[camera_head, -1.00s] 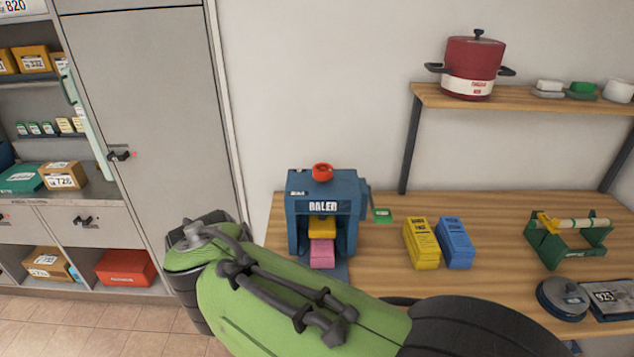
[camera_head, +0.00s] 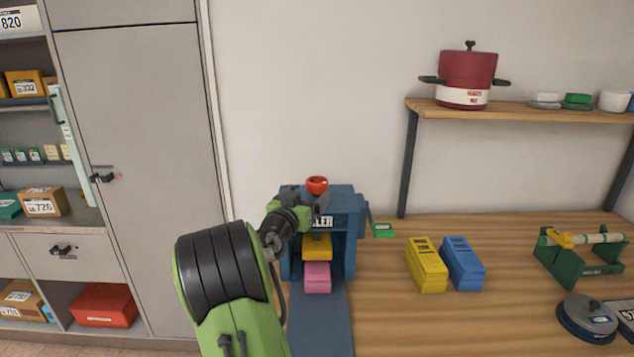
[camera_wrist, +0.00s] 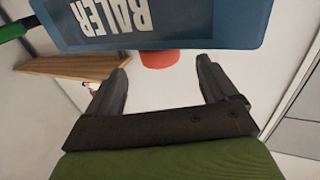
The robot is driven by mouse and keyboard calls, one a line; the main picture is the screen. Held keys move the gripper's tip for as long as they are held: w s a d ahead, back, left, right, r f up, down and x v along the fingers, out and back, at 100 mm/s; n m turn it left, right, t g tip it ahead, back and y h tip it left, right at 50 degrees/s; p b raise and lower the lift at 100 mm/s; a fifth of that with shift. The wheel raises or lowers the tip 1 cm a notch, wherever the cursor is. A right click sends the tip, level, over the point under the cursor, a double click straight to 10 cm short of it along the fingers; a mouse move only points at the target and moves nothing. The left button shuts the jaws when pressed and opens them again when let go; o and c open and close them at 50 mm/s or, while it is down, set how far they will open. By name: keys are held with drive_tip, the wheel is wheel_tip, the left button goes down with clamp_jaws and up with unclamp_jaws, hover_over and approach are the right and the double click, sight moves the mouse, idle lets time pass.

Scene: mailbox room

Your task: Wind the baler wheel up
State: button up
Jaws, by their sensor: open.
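The blue baler (camera_head: 340,200) stands on the wooden table in the head view, partly hidden by my arm. Its red wheel (camera_head: 317,185) sits on top. A yellow block (camera_head: 317,246) and a pink block (camera_head: 317,277) are stacked in its front opening. My gripper (camera_head: 303,208) is at the baler's upper front, just below the wheel. In the wrist view the open fingers of my gripper (camera_wrist: 166,85) are apart with nothing between them. The red wheel (camera_wrist: 160,60) shows beyond them, partly hidden by the baler's lettered blue top (camera_wrist: 200,22).
Yellow (camera_head: 426,264) and blue (camera_head: 462,263) bundles stand right of the baler. A green stand with a roll (camera_head: 575,262) and a round grey tin (camera_head: 587,318) are farther right. A shelf holds a red pot (camera_head: 467,80). A grey cabinet (camera_head: 140,150) is left.

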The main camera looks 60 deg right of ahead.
sight(313, 189)
drive_tip(key=d, duration=0.5)
drive_tip(key=d+p, duration=0.1)
drive_tip(key=d, duration=0.1)
drive_tip(key=shift+w+d, duration=0.25)
drive_tip(key=c, duration=1)
drive_tip(key=shift+o, duration=0.2)
